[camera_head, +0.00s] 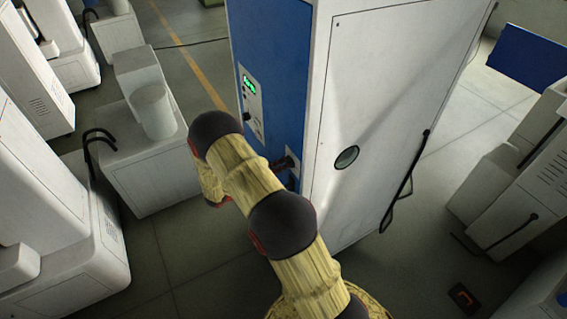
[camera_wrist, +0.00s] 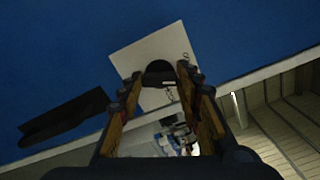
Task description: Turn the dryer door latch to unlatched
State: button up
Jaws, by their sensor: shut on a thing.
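The dryer's blue front (camera_head: 275,50) faces left in the head view and fills much of the wrist view (camera_wrist: 70,50). In the wrist view, a white latch plate (camera_wrist: 135,58) with small lettering is fixed on it. The dark latch knob (camera_wrist: 160,68) stands on that plate between my fingertips. My gripper (camera_wrist: 161,80) is shut on the knob, one finger on each side. In the head view the plate (camera_head: 293,158) shows at the front's right edge, with the latch area partly hidden by my arm. The lettering and exact latch angle are unclear.
A control panel with a green display (camera_head: 249,86) sits above the latch. A long dark bar (camera_wrist: 65,117) lies left of the plate in the wrist view. White machines (camera_head: 150,160) stand at left and right (camera_head: 505,210). Grey floor (camera_head: 190,245) lies between them.

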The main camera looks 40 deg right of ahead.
jog(key=shift+w+n+p, duration=0.1)
jog(key=shift+n+p, duration=0.85)
jog(key=shift+n, duration=1.25)
jog(key=o, duration=1.2)
jog(key=shift+c, duration=0.2)
jog(key=v, duration=1.2)
jog(key=shift+f, duration=0.1)
